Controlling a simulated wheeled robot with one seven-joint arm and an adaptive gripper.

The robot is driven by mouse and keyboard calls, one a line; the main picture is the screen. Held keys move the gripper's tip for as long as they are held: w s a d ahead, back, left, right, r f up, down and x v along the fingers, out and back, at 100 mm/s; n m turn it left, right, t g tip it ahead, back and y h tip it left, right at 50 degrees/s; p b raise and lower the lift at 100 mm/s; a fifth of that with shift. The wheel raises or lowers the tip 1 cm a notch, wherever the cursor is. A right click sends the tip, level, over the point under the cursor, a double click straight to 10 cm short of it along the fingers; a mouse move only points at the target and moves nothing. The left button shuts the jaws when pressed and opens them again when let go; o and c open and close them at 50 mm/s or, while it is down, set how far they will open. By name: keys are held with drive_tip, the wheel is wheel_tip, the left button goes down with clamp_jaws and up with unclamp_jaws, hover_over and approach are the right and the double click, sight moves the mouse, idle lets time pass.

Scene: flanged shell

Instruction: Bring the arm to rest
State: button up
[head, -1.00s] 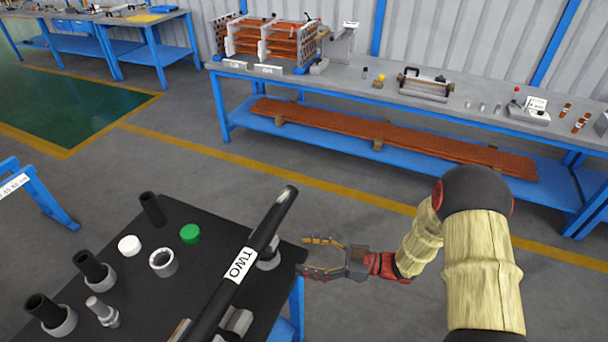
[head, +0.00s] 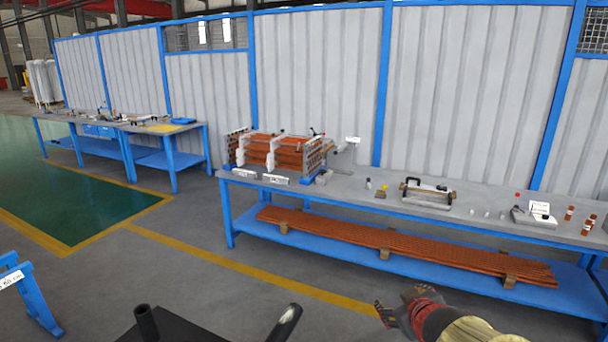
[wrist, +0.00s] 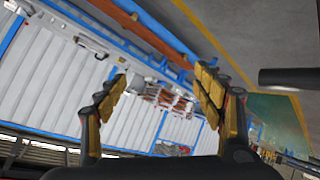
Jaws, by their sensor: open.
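My gripper (head: 392,308) shows at the lower right of the head view, above the floor in front of the long bench, with part of my arm behind it. In the wrist view my gripper (wrist: 160,95) has its two fingers spread wide with nothing between them. Beyond the fingers the wrist view shows the bench, the wall panels and the floor, tilted. The gripper touches nothing that I can see.
The long blue bench (head: 380,238) stands behind my gripper. Open floor (head: 215,290) lies between them.

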drive_tip(key=s+a+m+g, duration=0.2)
drive_tip(key=s, duration=1.1)
drive_tip(key=s+a+m+g, duration=0.2)
drive_tip(key=s+m+g, duration=0.1)
drive_tip(key=s, duration=1.1)
drive_tip(key=shift+s+r+y, duration=0.15)
drive_tip(key=shift+r+y, duration=0.25)
drive_tip(key=shift+c, duration=0.7)
